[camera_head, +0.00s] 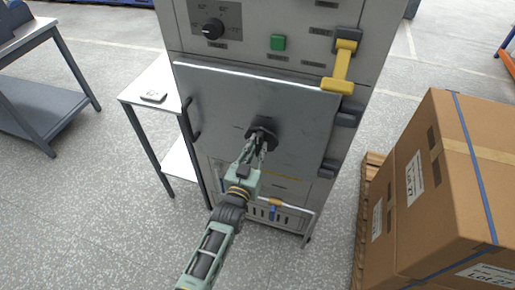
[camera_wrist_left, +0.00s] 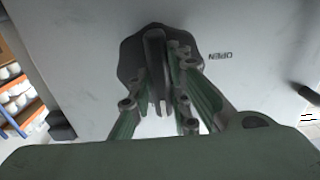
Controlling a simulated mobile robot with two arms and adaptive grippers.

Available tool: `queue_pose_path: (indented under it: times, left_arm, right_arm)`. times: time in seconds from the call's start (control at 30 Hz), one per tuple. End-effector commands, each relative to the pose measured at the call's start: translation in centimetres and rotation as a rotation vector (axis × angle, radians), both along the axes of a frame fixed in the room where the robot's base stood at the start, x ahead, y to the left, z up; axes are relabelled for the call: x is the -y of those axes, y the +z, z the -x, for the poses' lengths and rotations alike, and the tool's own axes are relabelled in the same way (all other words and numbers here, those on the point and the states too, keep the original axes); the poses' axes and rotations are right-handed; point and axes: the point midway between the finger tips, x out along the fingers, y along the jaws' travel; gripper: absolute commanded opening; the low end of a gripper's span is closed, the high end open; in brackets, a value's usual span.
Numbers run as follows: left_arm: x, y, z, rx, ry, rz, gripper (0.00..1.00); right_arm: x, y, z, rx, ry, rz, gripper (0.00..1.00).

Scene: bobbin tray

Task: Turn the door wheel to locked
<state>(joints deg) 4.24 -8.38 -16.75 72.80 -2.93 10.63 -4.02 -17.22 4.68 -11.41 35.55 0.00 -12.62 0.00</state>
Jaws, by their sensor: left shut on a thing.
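The door wheel (camera_head: 264,126) is a dark, many-sided knob with a raised grip bar, in the middle of the grey cabinet door (camera_head: 218,100). In the left wrist view the wheel (camera_wrist_left: 133,62) fills the upper middle, with its bar (camera_wrist_left: 154,60) between the fingers. The word OPEN is printed on the door beside it. My left gripper (camera_head: 261,142) reaches up to the wheel from below and is shut on its bar; its fingers (camera_wrist_left: 160,95) show close up in the left wrist view. The fingers hide part of the wheel. My right gripper is not in view.
A yellow-handled lever (camera_head: 341,66) juts out at the door's upper right. The door has a dark handle (camera_head: 190,120) at its left. A small side table (camera_head: 150,84) stands left, and stacked cardboard boxes (camera_head: 415,190) stand close on the right.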

Motion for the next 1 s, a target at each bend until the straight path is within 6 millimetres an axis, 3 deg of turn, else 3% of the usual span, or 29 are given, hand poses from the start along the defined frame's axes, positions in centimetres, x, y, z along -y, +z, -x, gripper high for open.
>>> queue_pose_path:
  times: [0.47,0.5,0.67,1.0]
  left_arm:
    - [-0.03,-0.09,0.03,0.005,0.0,-0.019,0.0]
    - [-0.03,-0.09,0.03,0.005,0.0,-0.018,0.2]
    - [-0.02,-0.06,0.03,0.004,0.0,-0.016,0.34]
    - [-0.03,-0.03,0.1,0.004,0.0,-0.013,0.36]
  right_arm:
    - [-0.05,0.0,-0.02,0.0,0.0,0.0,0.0]
    - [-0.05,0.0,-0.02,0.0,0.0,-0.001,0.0]
    - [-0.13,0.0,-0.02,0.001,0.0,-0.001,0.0]
    - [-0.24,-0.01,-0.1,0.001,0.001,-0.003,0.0]
